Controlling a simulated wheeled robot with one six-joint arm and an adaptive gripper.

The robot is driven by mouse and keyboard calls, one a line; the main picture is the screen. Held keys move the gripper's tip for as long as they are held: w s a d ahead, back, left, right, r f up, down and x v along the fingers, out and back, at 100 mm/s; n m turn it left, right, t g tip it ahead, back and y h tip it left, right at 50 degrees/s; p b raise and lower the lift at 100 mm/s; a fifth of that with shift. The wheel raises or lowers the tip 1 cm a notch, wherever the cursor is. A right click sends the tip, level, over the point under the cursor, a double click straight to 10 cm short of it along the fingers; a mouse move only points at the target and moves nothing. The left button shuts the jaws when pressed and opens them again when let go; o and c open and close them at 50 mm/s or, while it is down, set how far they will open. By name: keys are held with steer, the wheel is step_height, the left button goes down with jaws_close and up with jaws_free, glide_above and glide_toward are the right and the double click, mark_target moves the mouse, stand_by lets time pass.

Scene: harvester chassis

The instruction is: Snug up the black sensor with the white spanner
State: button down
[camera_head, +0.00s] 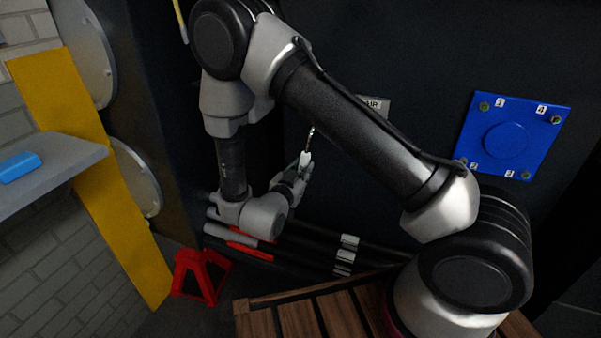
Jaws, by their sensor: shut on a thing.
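My gripper (297,178) is small in the view, low in front of the dark chassis wall and partly hidden by my own wrist. It is shut on a slim pale thing, which looks like the white spanner (306,158). The spanner points up, and a thin shiny part shows above the fingers. I cannot make out the black sensor; it may be lost against the dark wall or behind my arm.
Dark pipes with red sleeves and silver bands (346,254) run below my gripper. A red stand (200,274) is on the floor, left of a wooden pallet (298,322). A blue plate (512,135) with numbered corners is right; a grey shelf (60,165) is left.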

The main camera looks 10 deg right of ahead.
steer(key=shift+w+d, duration=0.35)
steer(key=shift+w, duration=0.1)
steer(key=shift+w+a+r+m, duration=0.25)
steer(key=shift+w+a+m, duration=0.3)
steer(key=shift+a, duration=0.1)
steer(key=shift+w+a+r+m, duration=0.2)
steer(key=shift+w+a+m, duration=0.2)
steer(key=shift+a+m, duration=0.2)
steer(key=shift+w+a+r+m, duration=0.4)
steer(key=shift+w+a+m, duration=0.1)
steer(key=shift+a, duration=0.1)
steer(key=shift+w+a+r+m, duration=0.35)
steer(key=shift+a+m, duration=0.1)
steer(key=shift+a, duration=0.15)
steer(key=shift+s+d, duration=0.1)
